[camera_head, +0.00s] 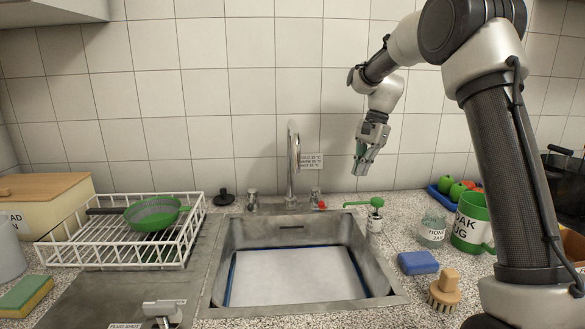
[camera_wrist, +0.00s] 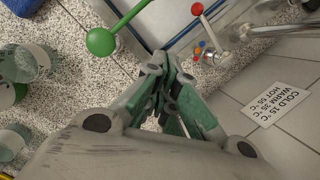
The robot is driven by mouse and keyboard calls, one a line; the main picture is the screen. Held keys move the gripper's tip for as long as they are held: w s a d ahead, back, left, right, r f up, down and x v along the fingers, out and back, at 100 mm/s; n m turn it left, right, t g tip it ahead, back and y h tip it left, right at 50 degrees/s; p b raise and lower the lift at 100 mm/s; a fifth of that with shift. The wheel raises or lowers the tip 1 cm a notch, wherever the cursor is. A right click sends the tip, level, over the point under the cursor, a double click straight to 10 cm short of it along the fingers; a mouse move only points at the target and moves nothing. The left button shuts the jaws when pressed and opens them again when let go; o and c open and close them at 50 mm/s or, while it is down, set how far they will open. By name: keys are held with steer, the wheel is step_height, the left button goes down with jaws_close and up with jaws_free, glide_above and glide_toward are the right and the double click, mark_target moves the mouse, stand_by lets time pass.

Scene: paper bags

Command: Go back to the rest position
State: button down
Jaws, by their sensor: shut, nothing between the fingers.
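The fingers appear clear of the counter and of the objects below. The sink (camera_head: 218,277) lies below and to the left of my gripper, with a pale blue-edged sheet or water surface (camera_head: 290,275) inside it.
The faucet (camera_head: 292,160) rises behind the sink.

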steer(key=s+n, duration=0.1)
steer(key=s, duration=0.1)
steer(key=s+d+f+n, duration=0.1)
steer(key=s+d+n, duration=0.1)
steer(key=s, duration=0.1)
steer(key=shift+s+d+f+n+h, duration=0.1)
steer(key=shift+s+f+n+h, duration=0.2)
steer(key=shift+s+n, duration=0.1)
steer(key=s+d+r+n+t, duration=0.1)
steer(key=s+d+r+n, duration=0.1)
steer(key=s, duration=0.8)
steer(key=s+d+r+n+t+h, duration=0.1)
steer(key=s+d+r+n+t, duration=0.1)
steer(key=s, duration=0.9)
steer(key=s+d+r+n+t+h, duration=0.1)
steer(key=s+d+r+n+t, duration=0.1)
steer(key=s, duration=0.8)
steer(key=shift+s+d+r+n, duration=0.15)
steer(key=shift+d+r+n, duration=0.1)
steer(key=shift+d+n, duration=0.45)
steer(key=shift+d, duration=0.1)
